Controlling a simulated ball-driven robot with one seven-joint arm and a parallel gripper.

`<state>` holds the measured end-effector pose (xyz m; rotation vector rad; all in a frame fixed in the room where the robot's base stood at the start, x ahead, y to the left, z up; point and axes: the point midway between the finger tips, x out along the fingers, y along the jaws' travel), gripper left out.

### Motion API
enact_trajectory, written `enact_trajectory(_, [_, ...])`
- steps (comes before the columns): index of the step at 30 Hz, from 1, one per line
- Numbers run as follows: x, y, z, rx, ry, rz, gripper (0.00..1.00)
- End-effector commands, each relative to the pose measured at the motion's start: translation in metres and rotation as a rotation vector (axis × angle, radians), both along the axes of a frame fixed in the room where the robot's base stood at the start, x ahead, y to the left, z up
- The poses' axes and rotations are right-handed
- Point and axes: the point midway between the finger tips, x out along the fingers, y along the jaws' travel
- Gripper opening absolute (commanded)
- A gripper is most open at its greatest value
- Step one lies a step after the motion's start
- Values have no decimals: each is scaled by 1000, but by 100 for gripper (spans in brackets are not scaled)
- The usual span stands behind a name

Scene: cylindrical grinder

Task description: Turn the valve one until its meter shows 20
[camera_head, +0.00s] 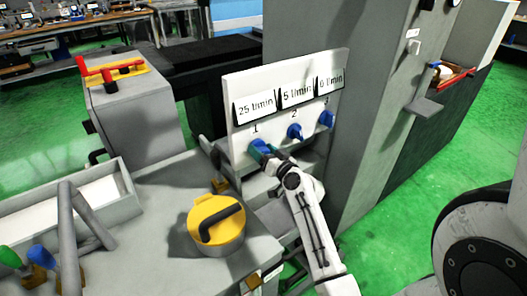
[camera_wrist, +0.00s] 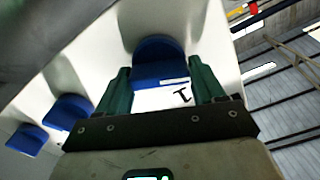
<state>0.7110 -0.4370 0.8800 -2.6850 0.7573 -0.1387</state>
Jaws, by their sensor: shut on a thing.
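A white panel (camera_head: 239,154) stands upright on the machine and carries three blue valves under three meters. Valve one (camera_head: 261,147) is at the left, below the label 1, and its meter (camera_head: 254,107) reads 25 l/min. Valve two (camera_head: 295,131) sits under a meter (camera_head: 297,93) reading 5 l/min. Valve three (camera_head: 327,119) sits under a meter (camera_head: 329,82) reading 0 l/min. My gripper (camera_head: 268,153) is at valve one. In the wrist view, its green fingers (camera_wrist: 160,88) stand on both sides of the blue handle of valve one (camera_wrist: 160,62), shut on it.
A yellow round lid with a black handle (camera_head: 216,222) is on the grey machine top left of my arm. A red handle on a yellow plate (camera_head: 110,72) sits behind it. A grey machine column (camera_head: 376,100) rises right of the panel. Green floor is free at the far right.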

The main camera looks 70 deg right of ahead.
Motion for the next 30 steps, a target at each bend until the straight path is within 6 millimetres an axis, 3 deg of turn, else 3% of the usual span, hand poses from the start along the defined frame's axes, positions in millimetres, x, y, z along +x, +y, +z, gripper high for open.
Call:
enact_trajectory(7, [0, 0, 0, 0, 0, -1, 38])
enact_trajectory(21, [-1, -1, -1, 223, -136, 0, 38])
enact_trajectory(30, [-1, -1, -1, 240, -147, -1, 38])
